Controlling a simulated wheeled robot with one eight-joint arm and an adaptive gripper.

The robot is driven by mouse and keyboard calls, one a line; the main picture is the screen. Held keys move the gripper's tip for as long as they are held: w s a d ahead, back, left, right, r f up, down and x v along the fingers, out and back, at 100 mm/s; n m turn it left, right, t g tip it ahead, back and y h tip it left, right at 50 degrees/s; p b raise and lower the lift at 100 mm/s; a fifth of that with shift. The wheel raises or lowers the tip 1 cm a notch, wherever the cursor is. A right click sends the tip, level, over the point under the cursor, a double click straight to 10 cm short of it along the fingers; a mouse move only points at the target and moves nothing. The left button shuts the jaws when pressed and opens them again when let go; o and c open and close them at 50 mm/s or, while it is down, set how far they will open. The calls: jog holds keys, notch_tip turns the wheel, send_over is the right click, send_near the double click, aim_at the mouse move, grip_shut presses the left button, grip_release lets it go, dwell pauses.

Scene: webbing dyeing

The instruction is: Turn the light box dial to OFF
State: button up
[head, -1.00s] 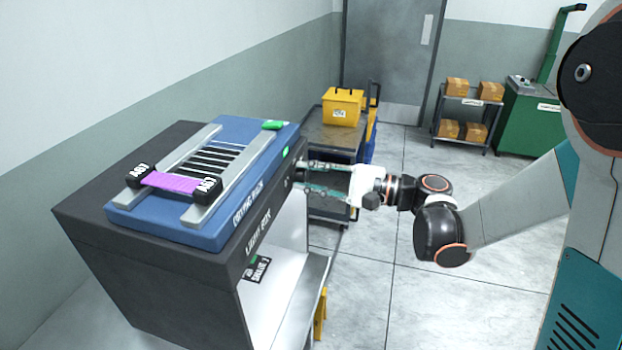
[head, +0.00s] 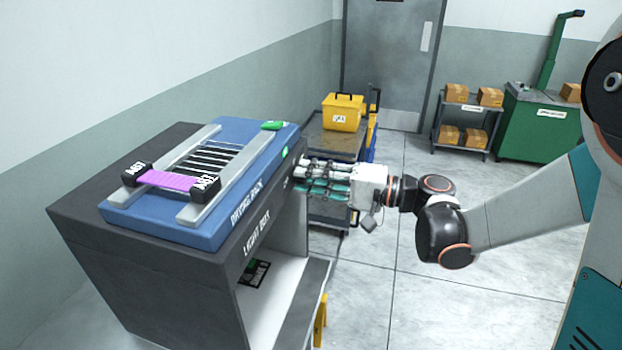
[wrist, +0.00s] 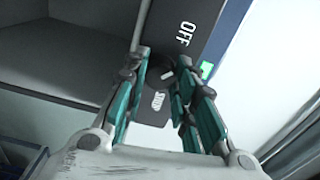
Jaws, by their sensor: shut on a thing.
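The light box (head: 130,265) is a dark grey cabinet with an open, pale interior. Its dial (wrist: 160,74) is a dark round knob on the front strip, seen in the wrist view between a printed OFF label and a SHOP label. My gripper (wrist: 163,66) is shut on the dial, with a teal-and-grey finger on each side. In the head view, my gripper (head: 304,178) meets the right end of the box's front, and its fingers hide the dial. I cannot tell exactly which mark the dial points to.
A blue drying rack (head: 225,232) with grey rails lies on the box, bearing a purple webbing strip (head: 170,181) with black ends. A dark cart with a yellow bin (head: 342,112) stands behind my gripper. A shelf of cartons (head: 461,115) and a green cabinet (head: 540,125) stand farther back.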

dwell(0.4)
jog(key=o, duration=1.1)
jog(key=v, duration=1.2)
jog(key=shift+a, duration=0.1)
